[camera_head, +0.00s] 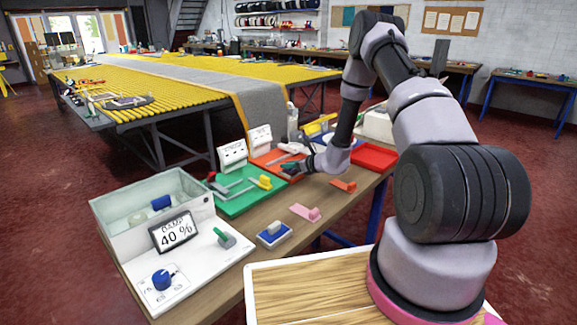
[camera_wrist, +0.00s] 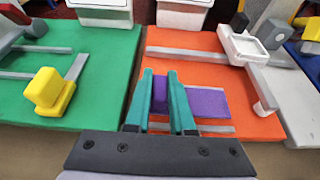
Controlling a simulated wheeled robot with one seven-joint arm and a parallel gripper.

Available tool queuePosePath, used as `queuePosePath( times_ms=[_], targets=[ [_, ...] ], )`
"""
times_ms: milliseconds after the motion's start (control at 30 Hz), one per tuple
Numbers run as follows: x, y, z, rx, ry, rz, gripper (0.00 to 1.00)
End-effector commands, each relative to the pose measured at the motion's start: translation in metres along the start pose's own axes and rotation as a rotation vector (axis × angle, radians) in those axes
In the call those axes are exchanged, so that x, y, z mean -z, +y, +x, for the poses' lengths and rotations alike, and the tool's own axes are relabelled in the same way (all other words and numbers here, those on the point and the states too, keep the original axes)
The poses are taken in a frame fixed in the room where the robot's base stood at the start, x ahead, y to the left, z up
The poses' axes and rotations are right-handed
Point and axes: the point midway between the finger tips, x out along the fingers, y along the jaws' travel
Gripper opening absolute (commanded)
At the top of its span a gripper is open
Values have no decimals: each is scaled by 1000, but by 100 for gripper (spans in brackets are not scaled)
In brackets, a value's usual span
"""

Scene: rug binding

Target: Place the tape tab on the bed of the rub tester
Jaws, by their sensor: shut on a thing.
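A purple tape tab (camera_wrist: 205,101) shows in the wrist view, with an upright grip and a flat strip reaching right. My gripper (camera_wrist: 164,78) has its teal fingers closed on the upright grip. The tab is over the orange board (camera_wrist: 270,125), between two grey rails; I cannot tell whether it touches. This board, with a white arm-like part (camera_wrist: 245,48) at its right, looks like the rub tester. In the head view my gripper (camera_head: 290,168) is over the orange board (camera_head: 262,160), and the purple tab cannot be made out.
A green board (camera_wrist: 105,50) with a yellow block (camera_wrist: 48,92) stands left of the orange one. On the bench, a pink tab (camera_head: 306,212), an orange tab (camera_head: 343,185) and a blue-topped block (camera_head: 273,235) lie nearer. A damp box (camera_head: 130,220) is at left, a red tray (camera_head: 375,157) at right.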

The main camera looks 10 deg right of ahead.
Motion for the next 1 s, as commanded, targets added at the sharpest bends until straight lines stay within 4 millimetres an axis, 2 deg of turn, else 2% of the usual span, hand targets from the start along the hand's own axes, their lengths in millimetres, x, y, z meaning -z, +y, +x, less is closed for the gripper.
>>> queuePosePath(
  times_ms=[567, 600, 633, 667, 1000],
  targets=[
    [11, 0, 4, 0, 0, 1, 0],
    [11, 0, 4, 0, 0, 1, 33],
    [11, 0, 4, 0, 0, 1, 44],
    [11, 0, 4, 0, 0, 1, 52],
    [11, 3, 5, -6, 1, 1, 52]
  ],
)
